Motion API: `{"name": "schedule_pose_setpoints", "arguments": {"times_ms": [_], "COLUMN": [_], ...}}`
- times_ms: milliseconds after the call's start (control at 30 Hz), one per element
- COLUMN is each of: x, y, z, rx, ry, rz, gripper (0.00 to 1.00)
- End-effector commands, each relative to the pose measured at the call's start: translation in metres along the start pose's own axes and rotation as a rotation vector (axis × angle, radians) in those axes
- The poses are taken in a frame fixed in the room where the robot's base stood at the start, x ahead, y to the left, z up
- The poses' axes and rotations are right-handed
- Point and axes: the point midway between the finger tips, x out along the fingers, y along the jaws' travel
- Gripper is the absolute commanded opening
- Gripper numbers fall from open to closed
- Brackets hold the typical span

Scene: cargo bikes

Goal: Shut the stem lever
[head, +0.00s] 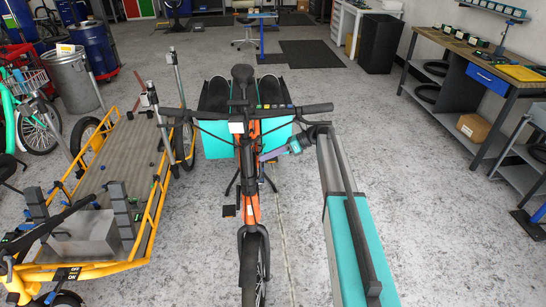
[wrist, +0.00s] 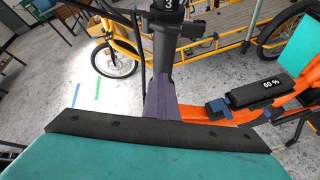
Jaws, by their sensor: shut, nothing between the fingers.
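The orange bike (head: 250,205) stands in the middle of the head view, its black handlebar across it. Its black stem column (wrist: 165,35) rises at the top centre of the wrist view, marked with a 3. A dark clamp part (wrist: 186,42) sticks out to the column's right. I cannot tell for sure whether it is the stem lever, or how far any lever stands open. My gripper (head: 260,158) reaches in from the right, close to the stem. Its purple-grey fingers (wrist: 160,80) are shut and empty; they overlap the column's lower part, and contact is unclear.
A yellow cargo bike (head: 158,195) stands at left, a workbench (head: 470,50) at right. Grey floor is clear between my arm and the bench.

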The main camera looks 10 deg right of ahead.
Motion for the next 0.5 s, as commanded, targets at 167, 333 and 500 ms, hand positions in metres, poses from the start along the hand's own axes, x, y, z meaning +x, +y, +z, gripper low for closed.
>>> {"name": "schedule_pose_setpoints", "arguments": {"times_ms": [167, 333, 500], "x": [0.005, 0.001, -0.015], "y": [0.003, 0.003, 0.001], "z": [0.0, -0.002, -0.004], "rx": [-0.001, -0.001, -0.001], "ry": [0.002, 0.001, -0.003], "rz": [0.011, 0.01, 0.005], "gripper": [0.0, 0.0, 0.0]}}
